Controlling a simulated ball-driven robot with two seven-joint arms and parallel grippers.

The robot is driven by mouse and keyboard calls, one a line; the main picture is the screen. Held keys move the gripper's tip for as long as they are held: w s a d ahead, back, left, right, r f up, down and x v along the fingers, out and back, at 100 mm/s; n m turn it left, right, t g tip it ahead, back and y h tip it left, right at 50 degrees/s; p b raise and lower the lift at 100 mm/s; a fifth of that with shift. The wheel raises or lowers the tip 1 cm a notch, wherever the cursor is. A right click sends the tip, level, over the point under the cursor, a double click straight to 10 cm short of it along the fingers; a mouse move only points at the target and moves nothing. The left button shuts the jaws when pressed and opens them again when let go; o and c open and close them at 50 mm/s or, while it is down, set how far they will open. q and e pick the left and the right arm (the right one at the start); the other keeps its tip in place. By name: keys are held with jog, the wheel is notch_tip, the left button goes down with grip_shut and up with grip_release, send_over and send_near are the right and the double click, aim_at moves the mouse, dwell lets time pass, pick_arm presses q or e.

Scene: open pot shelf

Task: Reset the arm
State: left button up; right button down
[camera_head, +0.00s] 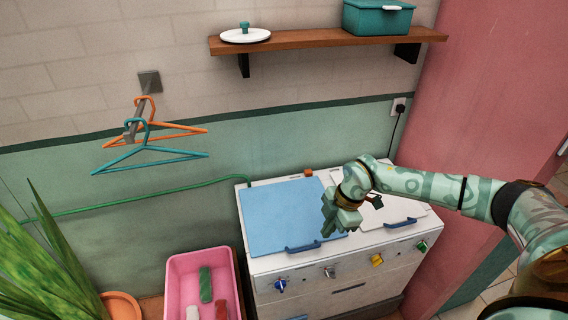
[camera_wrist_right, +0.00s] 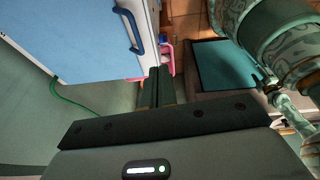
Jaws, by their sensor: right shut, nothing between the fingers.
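My right arm comes in from the right in the head view. Its gripper (camera_head: 341,220) is above the white appliance, over the right edge of the blue lid. In the right wrist view the two fingers of this gripper (camera_wrist_right: 158,85) are together with nothing between them. My left gripper is not in view.
Below is a white appliance (camera_head: 330,262) with a blue lid (camera_head: 285,212), a white lid and several knobs. A wall shelf (camera_head: 300,41) holds a white pot lid (camera_head: 245,36) and a teal box (camera_head: 378,18). Hangers (camera_head: 150,160), a pink bin (camera_head: 183,275) and a plant (camera_head: 45,260) are at left.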

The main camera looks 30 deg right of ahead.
jog(key=shift+f, duration=0.1)
jog(key=w+a+f+m+t+y+b, duration=0.15)
jog(key=a+f+t+y+b, duration=0.35)
jog(key=a+f, duration=0.6)
notch_tip(320, 180, down, 12)
jog(key=s+d+m+t+h, duration=0.2)
jog(key=d+m+t, duration=0.1)
jog(key=m, duration=0.2)
jog(key=s+d+f+m+g+h, duration=0.2)
jog(key=s+f+m+h, duration=0.25)
jog(key=s+f, duration=1.1)
jog(key=s+a+f+g+h+b, duration=0.1)
jog(key=s+f+g, duration=0.1)
jog(key=s, duration=1)
jog(key=s+a+f+m+g+h+b, duration=0.1)
jog(key=s+a+f+g, duration=0.1)
jog(key=s, duration=1)
jog(key=f+g, duration=0.1)
jog(key=g, duration=0.1)
jog(key=shift+f+g, duration=0.3)
jog(key=shift+f, duration=0.05)
jog(key=shift+a+m, duration=0.1)
jog(key=shift+m, duration=0.2)
